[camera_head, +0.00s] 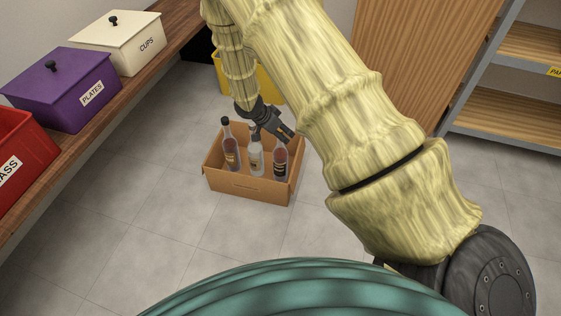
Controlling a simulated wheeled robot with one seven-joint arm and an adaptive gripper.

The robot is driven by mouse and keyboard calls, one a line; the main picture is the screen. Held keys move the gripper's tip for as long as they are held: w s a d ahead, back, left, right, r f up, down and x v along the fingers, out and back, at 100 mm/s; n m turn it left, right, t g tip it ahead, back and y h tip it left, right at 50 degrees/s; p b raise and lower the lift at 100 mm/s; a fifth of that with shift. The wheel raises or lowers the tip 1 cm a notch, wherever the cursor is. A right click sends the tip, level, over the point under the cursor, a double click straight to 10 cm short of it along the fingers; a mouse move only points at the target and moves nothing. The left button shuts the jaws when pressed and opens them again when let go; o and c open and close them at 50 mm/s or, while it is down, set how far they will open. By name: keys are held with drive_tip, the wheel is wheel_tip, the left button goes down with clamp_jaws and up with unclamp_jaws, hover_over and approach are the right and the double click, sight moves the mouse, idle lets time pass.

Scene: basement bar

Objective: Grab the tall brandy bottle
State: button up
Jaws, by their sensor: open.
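A cardboard box (245,188) stands on the floor with three bottles visible in it. At its left is a tall bottle with a dark neck and brownish body (231,156), seemingly the brandy bottle; its label is too small to read. A clear bottle with a pale label (256,163) stands in the middle. A shorter-looking reddish-brown bottle (280,164) stands at the right. All are upright. My gripper (288,133) is open and empty, over the back right part of the box, to the right of the tall bottle's neck. It partly hides the box's back rim.
A wooden counter (117,101) on the left holds a purple plates box (62,92), a cream cups box (118,46) and a red box (18,160). A yellow container (268,86) stands behind the cardboard box. Shelves (510,97) are at right. Floor in front is clear.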

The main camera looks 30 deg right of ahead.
drive_tip(key=shift+b+x, duration=0.75)
drive_tip(key=shift+x, duration=1.3)
drive_tip(key=shift+a, duration=0.1)
clamp_jaws()
